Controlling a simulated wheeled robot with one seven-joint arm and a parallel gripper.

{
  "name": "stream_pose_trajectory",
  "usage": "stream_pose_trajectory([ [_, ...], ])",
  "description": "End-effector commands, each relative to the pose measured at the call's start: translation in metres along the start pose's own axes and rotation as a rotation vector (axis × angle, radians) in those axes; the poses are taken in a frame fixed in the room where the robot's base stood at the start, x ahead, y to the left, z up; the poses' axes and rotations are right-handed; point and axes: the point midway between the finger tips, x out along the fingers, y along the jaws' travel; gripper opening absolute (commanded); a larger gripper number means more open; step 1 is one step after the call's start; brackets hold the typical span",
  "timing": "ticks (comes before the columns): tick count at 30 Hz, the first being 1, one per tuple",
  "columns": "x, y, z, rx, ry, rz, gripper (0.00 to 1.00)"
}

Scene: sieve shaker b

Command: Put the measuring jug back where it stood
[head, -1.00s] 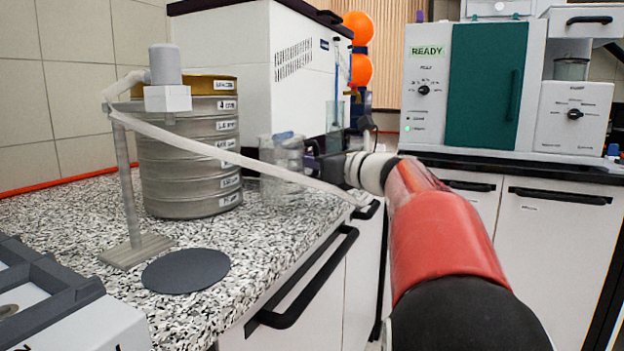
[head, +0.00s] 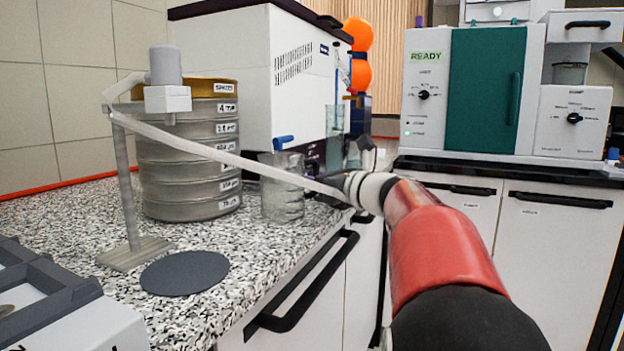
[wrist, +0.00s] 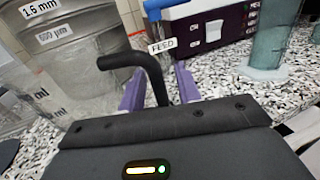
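The clear measuring jug (head: 283,195) is upright on the speckled counter, just right of the sieve stack; it seems to rest on the surface. In the wrist view its see-through body (wrist: 25,100) with "ml" markings fills the left side. Its black hooked handle (wrist: 152,75) rises between the two purple fingers of my gripper (wrist: 160,85). The fingers stand apart on either side of the handle, with a visible gap at the right finger. In the head view my gripper is beside the jug's right side, mostly hidden by my arm and the pale bar.
The sieve stack (head: 188,160) stands left of the jug, with a stand and pale bar (head: 230,157) crossing in front. A white machine (head: 240,75) is behind. A clear vessel (head: 335,150) stands to the right. A dark disc (head: 185,272) lies on the front counter.

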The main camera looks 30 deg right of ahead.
Motion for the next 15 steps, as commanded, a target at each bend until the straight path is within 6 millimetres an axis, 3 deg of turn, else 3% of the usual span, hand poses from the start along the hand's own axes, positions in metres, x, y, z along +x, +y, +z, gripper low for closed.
stream_pose_trajectory([
  [5,-0.010,0.000,0.002,-0.001,0.000,-0.002,0.33],
  [15,-0.080,-0.001,0.002,0.000,0.000,-0.004,0.33],
])
